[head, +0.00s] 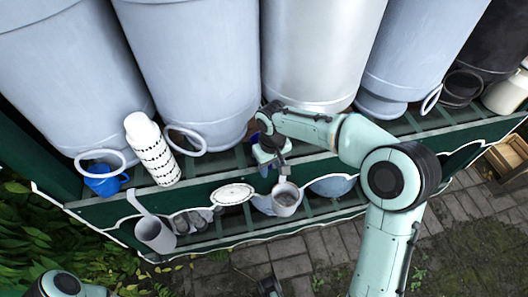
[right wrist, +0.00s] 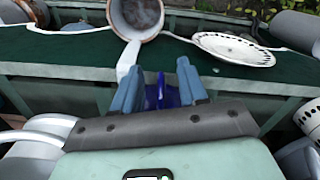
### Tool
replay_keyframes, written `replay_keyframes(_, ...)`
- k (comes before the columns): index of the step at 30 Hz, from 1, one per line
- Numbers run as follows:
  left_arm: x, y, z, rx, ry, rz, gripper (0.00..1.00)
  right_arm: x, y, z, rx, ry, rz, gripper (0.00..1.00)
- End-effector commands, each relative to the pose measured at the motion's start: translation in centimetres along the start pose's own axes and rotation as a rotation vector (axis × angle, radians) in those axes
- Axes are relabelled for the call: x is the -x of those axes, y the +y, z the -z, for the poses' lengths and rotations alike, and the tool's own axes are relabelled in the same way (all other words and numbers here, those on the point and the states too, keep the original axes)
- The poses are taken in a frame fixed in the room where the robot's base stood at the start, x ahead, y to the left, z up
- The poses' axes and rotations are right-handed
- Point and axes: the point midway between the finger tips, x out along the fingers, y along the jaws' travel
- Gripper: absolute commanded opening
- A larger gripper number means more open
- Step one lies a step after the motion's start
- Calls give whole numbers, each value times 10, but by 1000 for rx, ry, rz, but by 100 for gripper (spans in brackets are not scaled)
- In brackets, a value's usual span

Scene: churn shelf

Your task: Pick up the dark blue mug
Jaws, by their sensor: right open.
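A dark blue piece (right wrist: 170,94), which looks like part of the dark blue mug, shows between the fingers of my right gripper (right wrist: 160,84) in the right wrist view. The rest of it is hidden by the gripper. In the head view a small dark blue patch (head: 254,138) shows beside my right gripper (head: 268,158), at the upper shelf in front of the large cans. The right fingers are open, one on each side of the blue piece; I cannot tell whether they touch it. A brighter blue mug (head: 106,182) stands at the shelf's left end. My left gripper does not clearly show.
Large grey-blue cans (head: 195,60) and a metal can (head: 320,45) line the back. A white patterned cup stack (head: 152,150) stands left. Brick paving (head: 300,262) lies in front.

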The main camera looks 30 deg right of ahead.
Motion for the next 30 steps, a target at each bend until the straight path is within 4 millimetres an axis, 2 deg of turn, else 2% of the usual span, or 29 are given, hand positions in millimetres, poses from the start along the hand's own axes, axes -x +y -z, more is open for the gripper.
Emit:
replay_keyframes(2, 0, 0, 0, 0, 0, 0, 43, 0, 0, 0, 0, 0, 0, 43)
replay_keyframes(3, 0, 0, 0, 0, 0, 0, 43, 0, 0, 0, 0, 0, 0, 30)
replay_keyframes(6, 0, 0, 0, 0, 0, 0, 43, 1, 0, 0, 0, 0, 0, 0)
replay_keyframes(20, 1, 0, 0, 0, -1, 0, 43, 6, -1, -2, 0, 3, 0, 0)
replay_keyframes(23, 2, 0, -1, 0, -3, 0, 43, 15, -1, -3, 0, 4, 0, 0)
replay_keyframes(30, 8, 1, -4, 1, -12, 2, 43, 53, -1, -3, 0, 5, 0, 0)
